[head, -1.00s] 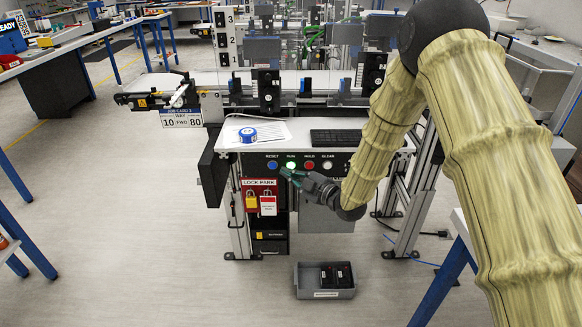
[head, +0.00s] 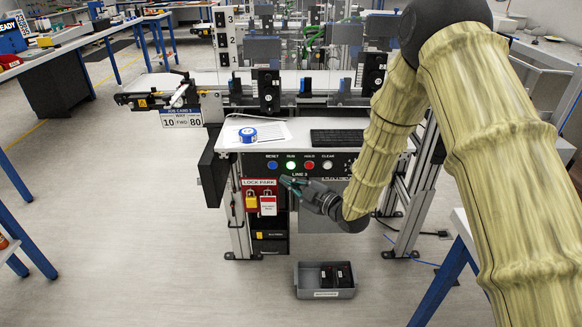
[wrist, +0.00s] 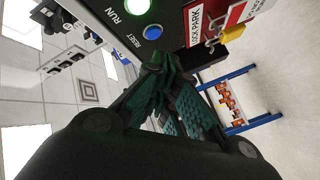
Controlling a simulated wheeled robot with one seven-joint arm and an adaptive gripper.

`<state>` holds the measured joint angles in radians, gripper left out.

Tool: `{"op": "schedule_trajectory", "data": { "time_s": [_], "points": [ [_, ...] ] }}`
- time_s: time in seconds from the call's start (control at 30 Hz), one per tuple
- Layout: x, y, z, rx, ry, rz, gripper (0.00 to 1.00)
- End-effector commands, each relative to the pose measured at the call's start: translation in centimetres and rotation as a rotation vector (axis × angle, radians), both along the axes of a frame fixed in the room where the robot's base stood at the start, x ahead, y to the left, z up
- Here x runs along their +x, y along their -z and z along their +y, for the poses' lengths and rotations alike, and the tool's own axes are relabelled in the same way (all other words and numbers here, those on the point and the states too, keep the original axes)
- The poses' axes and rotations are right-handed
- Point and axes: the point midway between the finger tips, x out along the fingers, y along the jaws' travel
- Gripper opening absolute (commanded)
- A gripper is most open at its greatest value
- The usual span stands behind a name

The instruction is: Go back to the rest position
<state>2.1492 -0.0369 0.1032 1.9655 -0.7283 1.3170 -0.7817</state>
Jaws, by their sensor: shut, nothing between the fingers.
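My gripper (head: 287,182) is in front of the conveyor station's button panel, just below the row of buttons. In the wrist view my gripper (wrist: 158,62) has its fingertips together, with nothing between them. The green RUN button (head: 291,165) is lit, and it also glows in the wrist view (wrist: 137,7). The blue RESET button (head: 272,164) is to its left, with the red HOLD button (head: 309,165) and the white CLEAR button (head: 327,165) to its right. The fingertips look apart from the buttons.
A red LOCK PARK board (head: 259,183) with padlocks hangs below the panel. A grey bin (head: 325,291) with black items sits on the floor. The white desk (head: 225,146) holds a blue tape roll (head: 248,134) and a keyboard (head: 336,137). The floor at left is open.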

Motion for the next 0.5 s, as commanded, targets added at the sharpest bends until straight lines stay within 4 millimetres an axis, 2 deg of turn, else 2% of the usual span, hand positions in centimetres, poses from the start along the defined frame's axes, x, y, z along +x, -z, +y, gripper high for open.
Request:
{"op": "schedule_trajectory", "data": {
  "time_s": [0.27,0.37,0.47,0.5],
  "points": [
    [-0.2,0.5,-0.2,0.001,0.008,0.019,0.0],
    [-1.1,2.6,-1.2,0.007,0.045,0.094,0.0],
    [-3.0,6.3,-2.9,0.016,0.114,0.235,0.0],
    [-4.1,8.1,-3.8,0.022,0.149,0.303,0.0]
  ]
}}
